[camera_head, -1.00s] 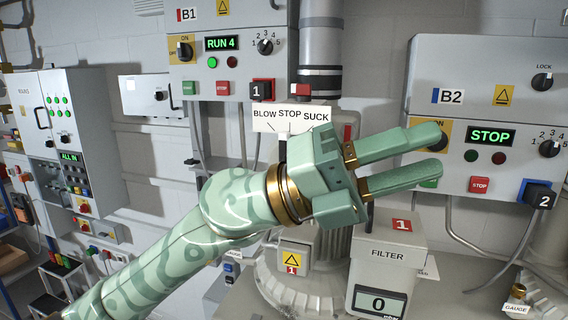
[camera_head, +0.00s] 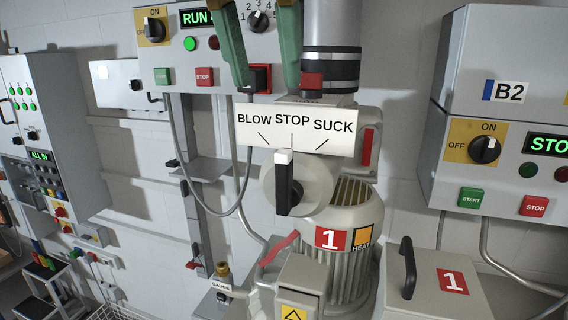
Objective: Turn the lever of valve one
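The lever of valve one (camera_head: 283,184) is a black handle with a white tip on a round grey hub. It stands upright, its tip toward STOP on the white BLOW STOP SUCK plate (camera_head: 296,133). The blower below it bears a red label 1 (camera_head: 328,238). My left gripper (camera_head: 268,88) hangs in from the top edge as two green fingers, spread apart with a gap between them. The fingers are above the plate and apart from the lever; the hand itself is out of view. My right gripper is not in view.
Control box B1 (camera_head: 170,48) shows RUN behind the fingers. Box B2 (camera_head: 480,150) is at the right. A grey pipe (camera_head: 331,45) rises behind the plate. A filter box with a black handle (camera_head: 407,268) stands lower right. The space before the lever is clear.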

